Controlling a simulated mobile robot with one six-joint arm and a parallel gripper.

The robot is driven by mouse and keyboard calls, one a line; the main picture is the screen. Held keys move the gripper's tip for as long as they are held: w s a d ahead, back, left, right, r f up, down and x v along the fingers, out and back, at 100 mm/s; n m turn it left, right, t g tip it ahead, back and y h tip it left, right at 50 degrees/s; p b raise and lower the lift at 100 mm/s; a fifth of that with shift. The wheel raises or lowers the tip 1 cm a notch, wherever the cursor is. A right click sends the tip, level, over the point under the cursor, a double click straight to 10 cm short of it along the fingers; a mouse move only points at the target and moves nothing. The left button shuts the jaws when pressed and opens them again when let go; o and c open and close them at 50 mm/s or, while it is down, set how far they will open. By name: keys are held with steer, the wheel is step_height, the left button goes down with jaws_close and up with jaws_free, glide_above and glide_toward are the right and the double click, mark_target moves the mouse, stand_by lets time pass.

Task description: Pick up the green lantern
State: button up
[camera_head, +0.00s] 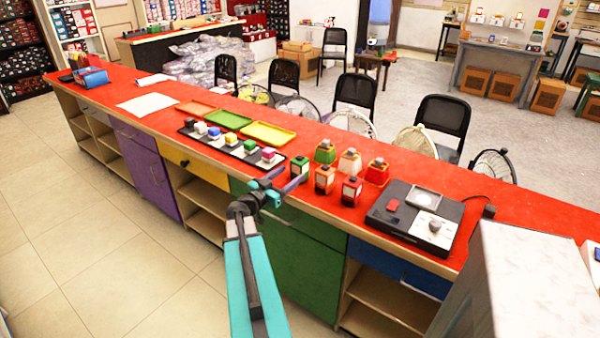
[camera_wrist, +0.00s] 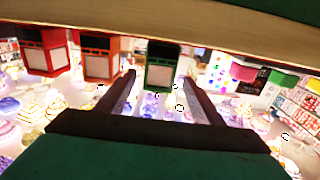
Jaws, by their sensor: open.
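A small dark green lantern (camera_head: 299,169) with a pale front panel stands on the red counter (camera_head: 425,170) near its front edge. In the wrist view, which shows the scene upside down, this green lantern (camera_wrist: 160,68) lies between and just beyond my fingertips. My gripper (camera_head: 287,181) is open and empty at the counter's front edge, just in front of the lantern. Its two fingers also show in the wrist view (camera_wrist: 156,78). Another green lantern (camera_head: 325,153) with a flared base stands behind.
An orange lantern (camera_head: 324,180) and a red lantern (camera_head: 351,191) stand right of the small green one. A black tray of coloured blocks (camera_head: 232,147) lies left, a black device (camera_head: 414,217) right.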

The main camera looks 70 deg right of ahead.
mark_target(306, 158)
steer(key=shift+p+x, duration=0.3)
steer(key=shift+x, duration=2.6)
steer(key=shift+p+x, duration=0.7)
steer(key=shift+x, duration=1.9)
steer(key=shift+c, duration=0.4)
steer(key=shift+r, duration=0.1)
steer(key=c, duration=1.4)
steer(key=shift+r, duration=0.75)
steer(key=shift+r+b, duration=0.3)
steer(key=shift+r, duration=0.65)
steer(key=b+v, duration=0.2)
steer(key=v, duration=1.6)
